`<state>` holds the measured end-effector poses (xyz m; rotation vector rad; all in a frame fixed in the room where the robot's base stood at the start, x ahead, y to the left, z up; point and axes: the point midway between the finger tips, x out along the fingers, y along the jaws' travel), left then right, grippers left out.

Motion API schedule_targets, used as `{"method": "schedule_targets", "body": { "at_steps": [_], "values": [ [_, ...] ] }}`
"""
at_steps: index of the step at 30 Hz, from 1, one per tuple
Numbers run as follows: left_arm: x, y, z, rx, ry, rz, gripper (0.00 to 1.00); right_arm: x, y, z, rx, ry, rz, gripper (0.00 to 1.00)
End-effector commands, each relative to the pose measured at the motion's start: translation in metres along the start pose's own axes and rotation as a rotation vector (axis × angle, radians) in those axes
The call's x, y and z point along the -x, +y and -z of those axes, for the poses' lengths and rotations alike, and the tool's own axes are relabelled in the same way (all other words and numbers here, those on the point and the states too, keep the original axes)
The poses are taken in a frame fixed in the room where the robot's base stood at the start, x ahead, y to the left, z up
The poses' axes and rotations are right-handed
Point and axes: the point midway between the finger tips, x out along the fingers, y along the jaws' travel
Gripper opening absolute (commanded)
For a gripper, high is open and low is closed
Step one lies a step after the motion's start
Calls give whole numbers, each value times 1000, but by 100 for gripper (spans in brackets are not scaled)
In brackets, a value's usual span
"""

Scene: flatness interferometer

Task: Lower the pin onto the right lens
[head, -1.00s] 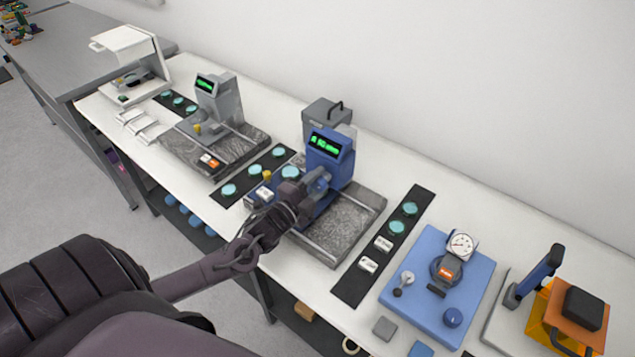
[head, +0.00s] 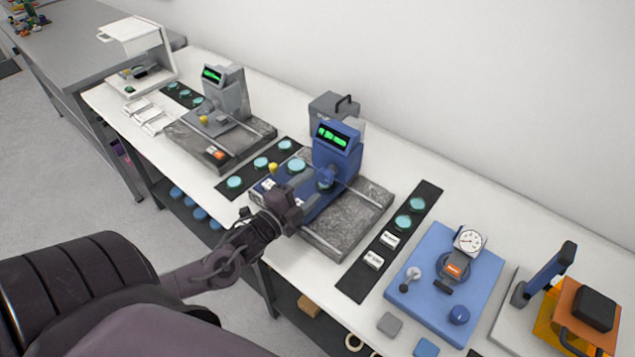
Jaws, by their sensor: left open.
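The blue gauge (head: 337,146), with a green lit display, stands on a grey granite plate (head: 352,222) in mid-picture. A small blue part (head: 326,177) shows low on its front; the pin is too small to make out. My left gripper (head: 302,198) is open and empty, just in front and to the left of that part, and covers part of the blue base. A grey gauge (head: 229,92) stands on a second granite plate farther left. Pale teal lenses lie on dark strips, two of them (head: 402,222) on the right strip. My right gripper is not in view.
A dial gauge (head: 469,240) stands on a blue plate (head: 425,290) to the right. An orange block with a black top (head: 592,306) is at far right. A grey box (head: 333,106) stands behind the blue gauge.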

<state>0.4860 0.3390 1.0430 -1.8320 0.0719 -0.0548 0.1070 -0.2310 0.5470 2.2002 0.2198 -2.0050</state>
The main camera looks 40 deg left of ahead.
Motion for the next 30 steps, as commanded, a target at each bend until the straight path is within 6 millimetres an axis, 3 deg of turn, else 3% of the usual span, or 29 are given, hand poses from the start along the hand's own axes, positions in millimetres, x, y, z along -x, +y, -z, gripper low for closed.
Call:
{"method": "schedule_targets", "body": {
  "at_steps": [7, 30],
  "values": [
    [19, 1, 0, 0, -1, -1, 58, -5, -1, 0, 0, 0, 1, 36],
    [20, 0, 0, 0, -1, -1, 58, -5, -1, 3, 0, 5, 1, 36]
  ]
}}
